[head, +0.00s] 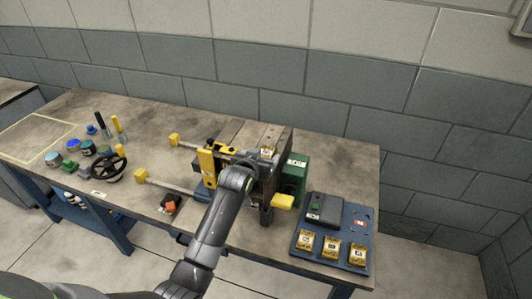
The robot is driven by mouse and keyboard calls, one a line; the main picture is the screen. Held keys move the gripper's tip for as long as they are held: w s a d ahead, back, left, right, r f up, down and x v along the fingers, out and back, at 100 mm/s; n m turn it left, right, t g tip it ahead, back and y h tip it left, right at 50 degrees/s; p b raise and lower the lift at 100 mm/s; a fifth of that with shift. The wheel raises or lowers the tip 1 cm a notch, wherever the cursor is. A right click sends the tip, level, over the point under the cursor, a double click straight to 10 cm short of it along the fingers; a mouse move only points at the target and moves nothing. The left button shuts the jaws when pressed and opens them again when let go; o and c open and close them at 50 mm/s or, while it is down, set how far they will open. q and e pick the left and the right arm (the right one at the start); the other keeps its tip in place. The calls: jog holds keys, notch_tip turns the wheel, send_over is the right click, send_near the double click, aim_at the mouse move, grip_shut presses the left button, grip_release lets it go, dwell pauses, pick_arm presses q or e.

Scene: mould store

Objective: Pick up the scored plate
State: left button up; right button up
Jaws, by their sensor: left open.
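Three small gold plates with dark and white markings lie in a row at the front of a blue tray (297,250): a left one (305,240), a middle one (331,247) and a right one (357,254). A similar gold piece (267,152) sits on top of the grey block-like machine (262,134). The markings are too small to tell which plate is scored. My left gripper (254,164) is at the machine, close to the gold piece on top. It is open, and its fingertips are largely hidden by the wrist. My right gripper is not in view.
A dark box (326,208) stands at the back of the tray. Yellow-ended bars (175,141) stick out left of the machine, and a green box (294,172) adjoins its right. A black handwheel (108,168), jars and brushes stand at the left. The table's back edge is mostly clear.

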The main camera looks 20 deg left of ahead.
aim_at(266, 153)
pick_arm(q)
jog(key=shift+x, duration=1.5)
jog(key=shift+f, duration=0.1)
jog(key=c, duration=1.4)
